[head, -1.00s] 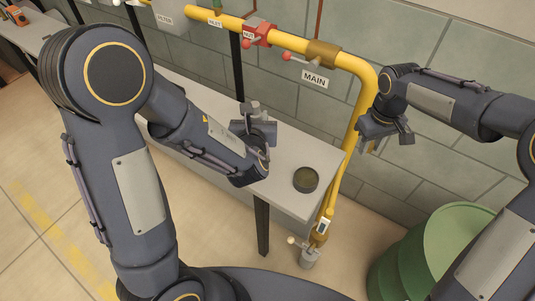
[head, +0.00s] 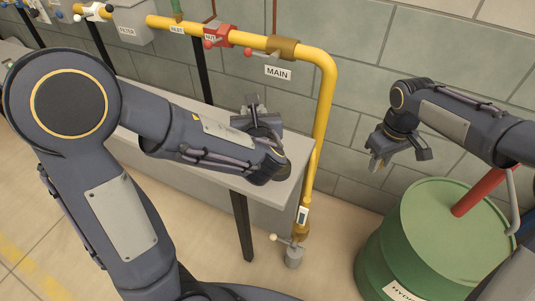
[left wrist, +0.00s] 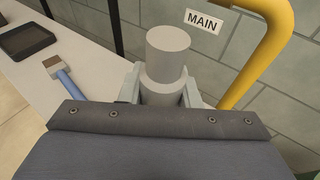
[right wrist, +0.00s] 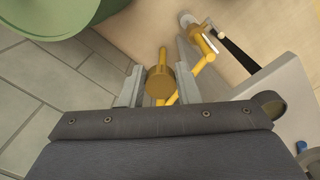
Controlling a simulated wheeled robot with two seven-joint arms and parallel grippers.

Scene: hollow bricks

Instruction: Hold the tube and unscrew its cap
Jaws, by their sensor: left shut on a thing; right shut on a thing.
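A grey upright cylinder with a narrower round top, which looks like the tube (left wrist: 163,92), stands between the fingers of my left gripper (head: 255,122) in the left wrist view. My left gripper is shut on it over the bench's right end; in the head view the arm partly hides it. A seam marking its cap cannot be made out clearly. My right gripper (head: 378,160) is to the right of the yellow pipe, near and above the green drum. In the right wrist view it is shut on a brass round piece with a yellow rod (right wrist: 160,84).
The yellow pipe (head: 325,110) bends down to a floor valve (head: 293,255) between bench (head: 295,165) and green drum (head: 400,240). A brush (left wrist: 62,78) and dark tray (left wrist: 27,40) lie on the bench.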

